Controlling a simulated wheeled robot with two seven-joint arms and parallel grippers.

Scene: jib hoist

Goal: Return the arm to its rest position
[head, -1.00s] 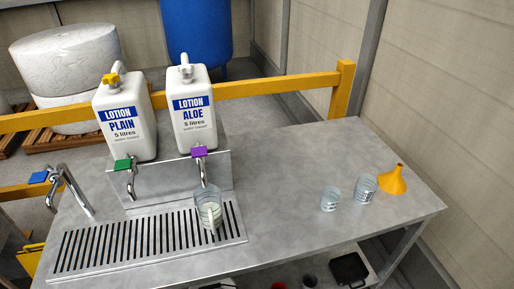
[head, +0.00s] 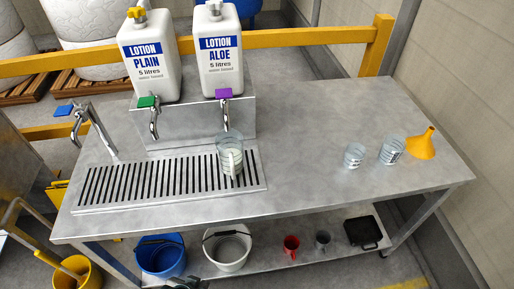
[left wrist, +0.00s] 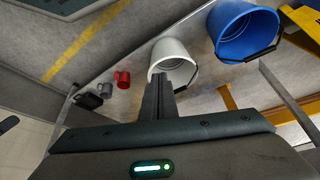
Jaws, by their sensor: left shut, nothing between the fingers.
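My left gripper (left wrist: 159,98) shows in the left wrist view, its dark fingers together and empty, in front of the white bucket from that angle. In the head view only a small dark tip of it (head: 182,284) shows at the bottom edge, below the bench front. My right gripper is in neither view. On the steel bench, a clear beaker with pale contents (head: 230,158) stands on the drip grate (head: 110,186) below the purple-handled tap of the LOTION ALOE container (head: 219,58). The LOTION PLAIN container (head: 150,65) stands to its left.
Two small beakers (head: 354,156) and a yellow funnel (head: 421,145) stand at the bench's right. The lower shelf holds a blue bucket (head: 160,254), white bucket (head: 228,247), two mugs (head: 291,245) and a black box (head: 362,232). A yellow bucket (head: 78,275) stands lower left.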

